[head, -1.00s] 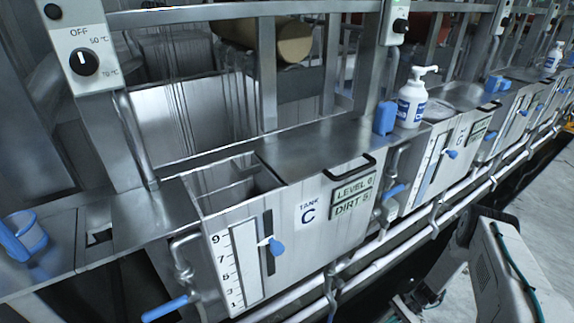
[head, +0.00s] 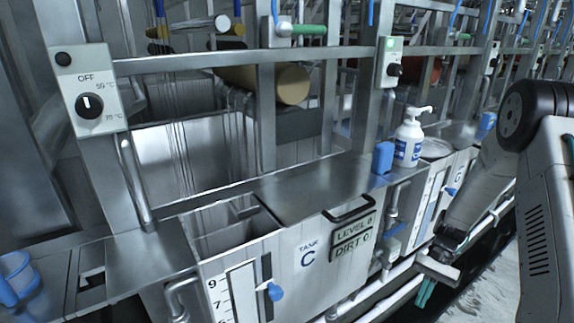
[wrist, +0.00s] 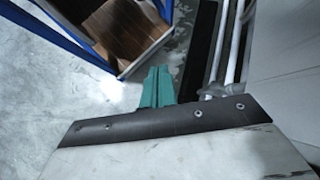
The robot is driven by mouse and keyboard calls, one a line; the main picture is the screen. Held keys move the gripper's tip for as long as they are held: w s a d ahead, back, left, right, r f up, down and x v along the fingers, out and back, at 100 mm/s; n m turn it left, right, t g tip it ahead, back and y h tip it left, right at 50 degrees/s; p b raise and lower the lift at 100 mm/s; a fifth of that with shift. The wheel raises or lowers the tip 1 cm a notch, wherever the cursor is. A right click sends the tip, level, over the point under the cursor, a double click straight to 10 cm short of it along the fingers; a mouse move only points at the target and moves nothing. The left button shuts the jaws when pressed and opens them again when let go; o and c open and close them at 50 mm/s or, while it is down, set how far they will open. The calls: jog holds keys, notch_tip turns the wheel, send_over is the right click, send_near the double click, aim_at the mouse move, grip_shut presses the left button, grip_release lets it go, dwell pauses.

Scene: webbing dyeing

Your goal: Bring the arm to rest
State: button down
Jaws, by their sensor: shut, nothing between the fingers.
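My gripper (head: 427,292) hangs at the lower right in the head view, in front of the tank row, with its teal fingers pointing down. My pale grey arm rises above it at the right edge. In the wrist view the teal fingers (wrist: 157,88) are together, with nothing seen between them. The gripper appears clear of the tank fronts and pipes, though the exact gap cannot be told.
A blue-framed box (wrist: 125,30) stands on the floor.

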jog(key=s+a+r+n+t+h, duration=0.15)
jog(key=s+r, duration=0.25)
jog(key=r, duration=0.6)
jog(key=s+a+r+n+h, duration=0.2)
jog(key=s+a+r, duration=0.15)
jog(key=r, duration=0.65)
jog(key=s+a+r+n+t+h, duration=0.1)
jog(key=s+a+r+t, duration=0.1)
jog(key=s+r, duration=0.4)
jog(key=s+a+r+n+t+h, duration=0.1)
jog(key=s+a+r+t, duration=0.1)
jog(key=s+r+t, duration=0.2)
jog(key=s+r, duration=0.3)
jog(key=s, duration=0.2)
jog(key=shift+s+a+r+n, duration=0.15)
jog(key=shift+s+r+n, duration=0.1)
jog(key=shift+n, duration=0.1)
jog(key=c, duration=1.9)
grip_release()
jog(key=shift+a+r+t, duration=0.15)
jog(key=shift+r+t, duration=0.05)
jog(key=shift+t, duration=0.05)
jog(key=o, duration=0.6)
jog(key=shift+s+a+r, duration=0.1)
jog(key=shift+c, duration=0.5)
